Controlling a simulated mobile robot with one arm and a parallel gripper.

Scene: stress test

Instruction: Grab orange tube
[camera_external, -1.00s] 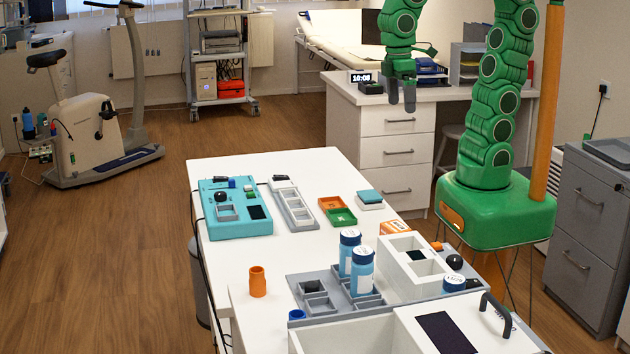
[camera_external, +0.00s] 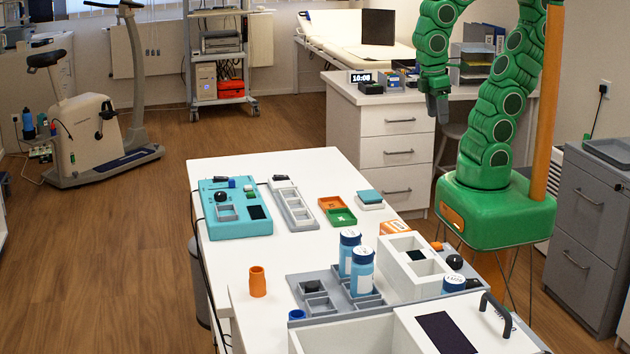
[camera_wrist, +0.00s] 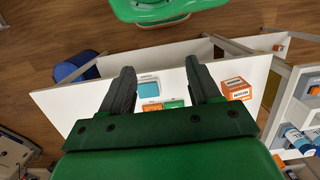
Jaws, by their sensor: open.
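The orange tube (camera_external: 258,281) is a short upright cylinder with a slightly wider top. It stands on the white table near its front left part, in the external view. I cannot make it out in the wrist view. My gripper (camera_external: 438,106) hangs high at the right, beyond and well above the table, far from the tube. In the wrist view my gripper (camera_wrist: 163,92) has its two dark fingers spread with nothing between them that they touch. Small trays and an orange box lie on the table far below them.
Blue-capped bottles (camera_external: 362,272) stand in a grey rack right of the tube, beside a white compartment box (camera_external: 412,266). A teal device (camera_external: 236,209) lies behind the tube. A white bin (camera_external: 345,338) is in front. The table around the tube is mostly clear.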

